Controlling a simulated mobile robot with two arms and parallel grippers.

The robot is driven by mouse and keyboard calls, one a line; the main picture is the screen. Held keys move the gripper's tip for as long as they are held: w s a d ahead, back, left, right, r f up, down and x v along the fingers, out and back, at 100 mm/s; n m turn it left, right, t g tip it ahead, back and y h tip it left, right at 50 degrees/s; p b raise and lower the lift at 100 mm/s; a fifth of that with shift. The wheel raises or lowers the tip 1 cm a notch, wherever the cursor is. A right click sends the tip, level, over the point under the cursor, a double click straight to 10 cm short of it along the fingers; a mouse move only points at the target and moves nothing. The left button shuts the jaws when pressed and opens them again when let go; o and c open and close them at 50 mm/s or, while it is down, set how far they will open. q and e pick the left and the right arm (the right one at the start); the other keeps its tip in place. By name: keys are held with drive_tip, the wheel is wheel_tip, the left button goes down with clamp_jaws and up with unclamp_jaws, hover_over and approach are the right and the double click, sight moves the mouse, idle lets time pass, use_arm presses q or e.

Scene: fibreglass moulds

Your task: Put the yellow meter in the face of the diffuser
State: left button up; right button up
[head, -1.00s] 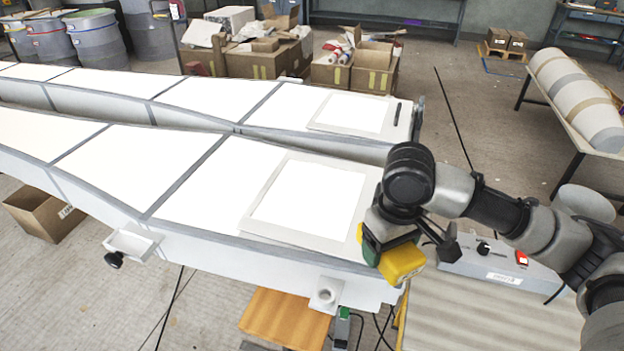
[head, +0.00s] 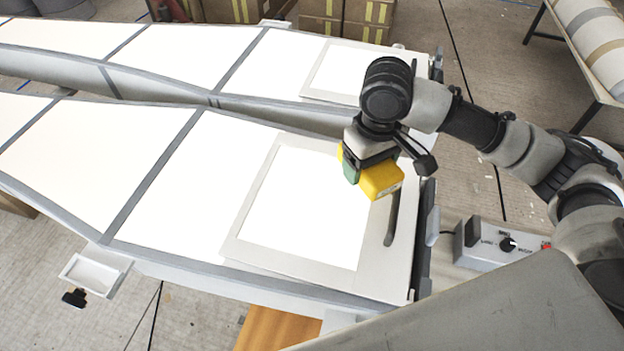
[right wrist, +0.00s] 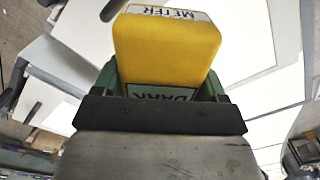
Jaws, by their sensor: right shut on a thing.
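My right gripper (head: 365,165) is shut on the yellow meter (head: 381,180), a block with a green part beside it. In the right wrist view the meter (right wrist: 168,45) is marked METER, and a green part (right wrist: 205,88) with a DARK label shows against it. The gripper holds the meter above the right part of the near light table's end. Below lies a square white panel in a pale frame (head: 245,225), which looks like the diffuser's face. The gap between meter and frame is hard to judge. My left gripper is out of view.
A second long light table with a similar framed panel (head: 335,75) lies behind. A grey control box (head: 505,243) is at the right. A small white tray (head: 92,272) sticks out at the front left.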

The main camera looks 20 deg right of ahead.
drive_tip(key=p, duration=0.1)
approach(313, 200)
drive_tip(key=s+d, duration=0.2)
drive_tip(key=d, duration=0.1)
drive_tip(key=shift+d+f, duration=0.15)
drive_tip(key=shift+w+a+f+p, duration=0.15)
drive_tip(key=shift+w+a+f, duration=0.35)
drive_tip(key=shift+a, duration=0.1)
drive_tip(key=shift+w+a+f+p, duration=0.15)
drive_tip(key=shift+w+a+f, duration=0.2)
drive_tip(key=shift+a+f, duration=0.2)
drive_tip(key=shift+w+a+f, duration=0.2)
drive_tip(key=shift+a+f, duration=0.2)
drive_tip(key=shift+a, duration=0.1)
wheel_tip(313, 200, down, 3)
drive_tip(key=shift+f+p, duration=0.1)
drive_tip(key=shift+p, duration=0.4)
drive_tip(key=shift+f, duration=0.3)
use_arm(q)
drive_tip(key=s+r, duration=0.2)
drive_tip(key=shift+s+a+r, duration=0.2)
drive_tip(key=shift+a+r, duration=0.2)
use_arm(e)
drive_tip(key=shift+f, duration=0.1)
drive_tip(key=o, duration=1)
